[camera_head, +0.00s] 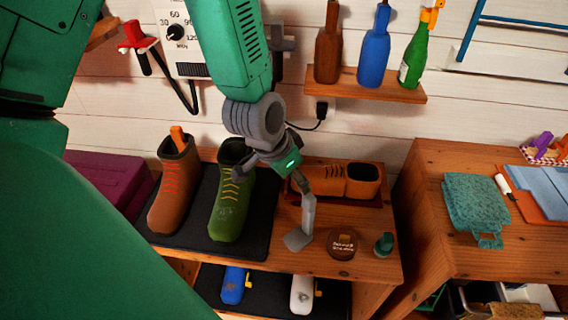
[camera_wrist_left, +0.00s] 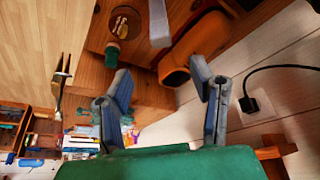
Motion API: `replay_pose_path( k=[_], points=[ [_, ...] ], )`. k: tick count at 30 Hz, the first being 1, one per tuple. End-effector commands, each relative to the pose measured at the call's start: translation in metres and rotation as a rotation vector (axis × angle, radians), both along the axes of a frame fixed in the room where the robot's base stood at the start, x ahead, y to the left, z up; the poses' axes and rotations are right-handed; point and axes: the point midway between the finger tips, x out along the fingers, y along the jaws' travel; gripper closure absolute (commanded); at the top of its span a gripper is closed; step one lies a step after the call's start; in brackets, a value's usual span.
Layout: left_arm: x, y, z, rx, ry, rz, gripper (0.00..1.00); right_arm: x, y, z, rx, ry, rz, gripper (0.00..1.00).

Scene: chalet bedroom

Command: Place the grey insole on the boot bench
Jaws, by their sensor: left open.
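The grey insole (camera_head: 304,225) is on the boot bench (camera_head: 374,262), just left of the round tin; its upper part looks narrow and its lower end wider. In the left wrist view a grey strip (camera_wrist_left: 159,24), likely the insole, shows beyond the fingertips, between the tin and the orange boot. My left gripper (camera_head: 280,172) hangs over the bench, right of the green boot. In the wrist view its fingers (camera_wrist_left: 160,72) are spread with nothing between them; the strip lies apart from them. My right gripper is not in view.
A brown boot (camera_head: 174,192) and a green boot (camera_head: 231,205) stand on a dark mat. An orange boot (camera_head: 330,181) lies behind the gripper. A round tin (camera_head: 342,244) and a small green-capped item (camera_head: 384,244) stand at right. Bottles (camera_head: 374,50) stand on a wall shelf.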

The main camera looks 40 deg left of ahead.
Motion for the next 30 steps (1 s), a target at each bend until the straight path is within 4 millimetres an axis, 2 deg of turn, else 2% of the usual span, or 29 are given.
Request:
replay_pose_path(
  k=[4, 5, 8, 12, 15, 18, 22, 30],
  points=[
    [-0.005, 0.001, -0.004, 0.003, 0.011, 0.003, 0.50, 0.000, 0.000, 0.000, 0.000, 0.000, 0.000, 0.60],
    [-0.008, 0.001, -0.010, 0.006, 0.020, 0.009, 0.50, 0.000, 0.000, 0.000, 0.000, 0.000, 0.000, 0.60],
    [-0.032, 0.003, -0.044, 0.021, 0.077, 0.037, 0.50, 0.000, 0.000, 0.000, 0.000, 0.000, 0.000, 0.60],
    [-0.090, 0.006, -0.106, 0.048, 0.186, 0.096, 0.50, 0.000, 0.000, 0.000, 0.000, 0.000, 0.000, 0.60],
    [-0.135, 0.006, -0.140, 0.060, 0.252, 0.132, 0.50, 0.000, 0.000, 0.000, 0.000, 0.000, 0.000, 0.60],
    [-0.172, 0.006, -0.162, 0.066, 0.300, 0.159, 0.50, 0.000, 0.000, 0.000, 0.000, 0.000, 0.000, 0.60],
    [-0.198, 0.005, -0.175, 0.065, 0.332, 0.179, 0.50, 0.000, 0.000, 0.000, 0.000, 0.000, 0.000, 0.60],
    [-0.201, 0.004, -0.177, 0.063, 0.337, 0.185, 0.50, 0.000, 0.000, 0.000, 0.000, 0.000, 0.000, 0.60]
  ],
)
